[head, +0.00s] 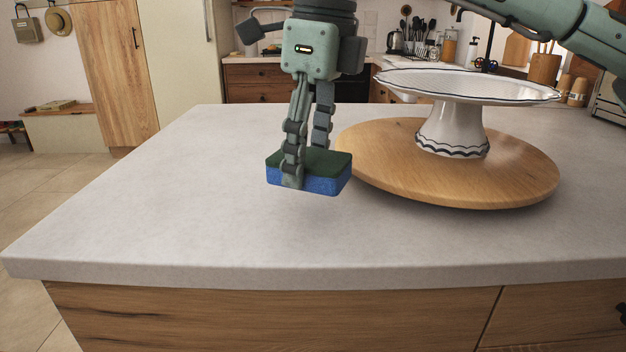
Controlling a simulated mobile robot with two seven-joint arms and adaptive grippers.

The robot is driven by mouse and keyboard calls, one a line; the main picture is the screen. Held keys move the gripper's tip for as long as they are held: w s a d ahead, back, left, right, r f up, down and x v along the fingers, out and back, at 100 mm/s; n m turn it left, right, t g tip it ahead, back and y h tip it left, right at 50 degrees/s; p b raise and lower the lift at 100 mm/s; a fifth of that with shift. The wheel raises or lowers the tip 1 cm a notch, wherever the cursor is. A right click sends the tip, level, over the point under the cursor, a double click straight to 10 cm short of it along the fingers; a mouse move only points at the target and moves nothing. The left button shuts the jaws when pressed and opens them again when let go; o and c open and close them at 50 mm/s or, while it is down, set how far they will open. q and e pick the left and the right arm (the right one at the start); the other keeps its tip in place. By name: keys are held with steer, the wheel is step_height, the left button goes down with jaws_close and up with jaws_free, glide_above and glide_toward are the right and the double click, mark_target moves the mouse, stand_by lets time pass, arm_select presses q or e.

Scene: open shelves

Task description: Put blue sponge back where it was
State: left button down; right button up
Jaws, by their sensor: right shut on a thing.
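The blue sponge (322,184) has a dark green top layer and a blue lower layer. My right gripper (306,165) points down from above and is shut on the sponge, with one finger over its near side and the other behind it. The sponge is held over the light grey countertop (160,205), left of the round wooden board. Whether its underside touches the counter is hard to tell. My left gripper is not in view.
A round wooden board (385,175) lies to the right, close to the sponge. A white cake stand (452,130) with a dark wavy rim stands on it. The counter is clear to the left and in front. Its front edge (300,276) is near.

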mark_target(313, 208)
steer(key=shift+w+d+f, duration=0.35)
steer(key=shift+w+f, duration=0.1)
steer(key=shift+w, duration=0.05)
step_height(313, 208, down, 3)
steer(key=shift+f, duration=0.4)
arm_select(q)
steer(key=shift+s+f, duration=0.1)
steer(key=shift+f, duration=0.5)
arm_select(e)
steer(key=shift+f, duration=0.15)
steer(key=o, duration=1)
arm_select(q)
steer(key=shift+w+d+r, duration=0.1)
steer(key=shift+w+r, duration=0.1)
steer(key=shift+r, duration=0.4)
